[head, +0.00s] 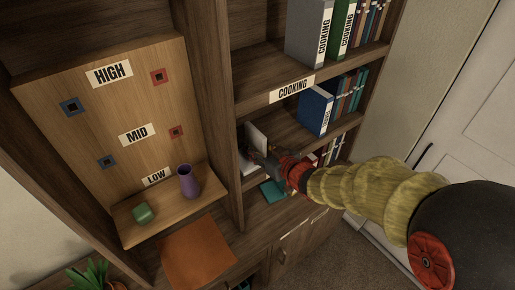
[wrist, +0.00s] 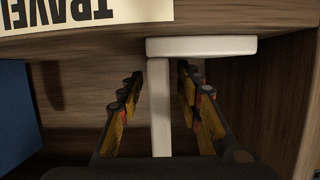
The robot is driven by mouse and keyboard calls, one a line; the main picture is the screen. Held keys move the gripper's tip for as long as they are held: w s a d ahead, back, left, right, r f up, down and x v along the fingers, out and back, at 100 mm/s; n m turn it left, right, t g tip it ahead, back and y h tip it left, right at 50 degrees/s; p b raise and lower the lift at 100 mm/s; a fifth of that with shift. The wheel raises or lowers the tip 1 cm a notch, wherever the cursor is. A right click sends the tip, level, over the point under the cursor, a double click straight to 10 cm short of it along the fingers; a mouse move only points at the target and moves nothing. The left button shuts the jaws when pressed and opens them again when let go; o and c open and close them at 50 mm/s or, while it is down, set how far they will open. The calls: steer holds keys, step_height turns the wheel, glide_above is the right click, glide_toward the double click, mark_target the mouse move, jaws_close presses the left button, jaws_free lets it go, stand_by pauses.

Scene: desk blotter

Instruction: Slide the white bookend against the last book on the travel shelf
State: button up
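The white bookend (head: 257,136) stands near the left end of the travel shelf in the head view. In the wrist view the bookend (wrist: 160,105) shows as a T shape, its narrow part between my fingers. My gripper (head: 258,154) reaches in from the right; in the wrist view my gripper (wrist: 159,88) is open, with a finger on each side and visible gaps. The blue book (head: 314,112), marked on its spine, stands right of the bookend with empty shelf between. A blue surface (wrist: 18,110), probably this book, shows at the wrist view's left edge.
The travel label (wrist: 90,10) is upside down on the shelf edge in the wrist view. The wooden side wall (wrist: 285,95) is close on the right there. The cooking shelf (head: 262,98) is above. A teal item (head: 272,191) lies below.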

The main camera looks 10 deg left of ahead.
steer(key=shift+c, duration=0.4)
steer(key=c, duration=0.7)
jaws_close()
